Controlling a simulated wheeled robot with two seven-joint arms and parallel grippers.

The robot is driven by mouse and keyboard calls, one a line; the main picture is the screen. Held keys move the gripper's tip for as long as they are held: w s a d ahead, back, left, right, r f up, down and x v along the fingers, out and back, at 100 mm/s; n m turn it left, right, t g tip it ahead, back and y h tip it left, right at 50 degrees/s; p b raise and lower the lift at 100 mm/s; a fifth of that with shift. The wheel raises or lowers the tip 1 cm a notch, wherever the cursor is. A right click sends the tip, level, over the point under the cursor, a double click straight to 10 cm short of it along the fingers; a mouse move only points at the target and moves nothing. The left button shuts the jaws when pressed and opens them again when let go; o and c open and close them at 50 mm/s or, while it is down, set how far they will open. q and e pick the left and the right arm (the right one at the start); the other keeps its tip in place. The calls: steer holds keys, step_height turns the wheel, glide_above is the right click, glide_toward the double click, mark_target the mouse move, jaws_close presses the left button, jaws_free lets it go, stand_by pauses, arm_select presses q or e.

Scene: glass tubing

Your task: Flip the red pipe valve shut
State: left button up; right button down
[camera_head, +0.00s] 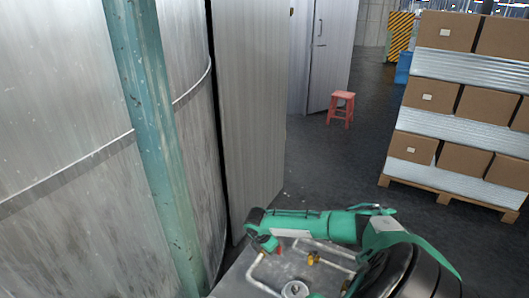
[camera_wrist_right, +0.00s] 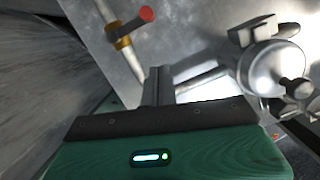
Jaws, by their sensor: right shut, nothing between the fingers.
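In the right wrist view, the pipe valve shows at the upper left: a brass-coloured body (camera_wrist_right: 123,42) on a pale pipe, with a dark lever ending in a red tip (camera_wrist_right: 147,14). The lever points off to the side of the pipe. My right gripper (camera_wrist_right: 158,72) is shut and empty, its fingers just below the valve in that view and seemingly apart from it. In the head view, my green right arm reaches left over the pipework, and a small red spot (camera_head: 278,249) shows beside its end; whether it is the valve's tip I cannot tell. My left gripper is out of view.
A metal plate (camera_wrist_right: 205,18) lies behind the pipes. A round metal fitting (camera_wrist_right: 272,68) stands right of the fingers. In the head view, a large tank (camera_head: 60,120) and green post (camera_head: 150,130) stand left. A red stool (camera_head: 341,106) and loaded pallet (camera_head: 450,195) stand farther off.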

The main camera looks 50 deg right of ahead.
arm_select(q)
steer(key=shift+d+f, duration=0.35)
arm_select(e)
steer(key=v, duration=0.4)
steer(key=shift+r, duration=0.15)
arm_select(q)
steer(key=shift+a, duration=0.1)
arm_select(e)
steer(key=shift+a, duration=0.1)
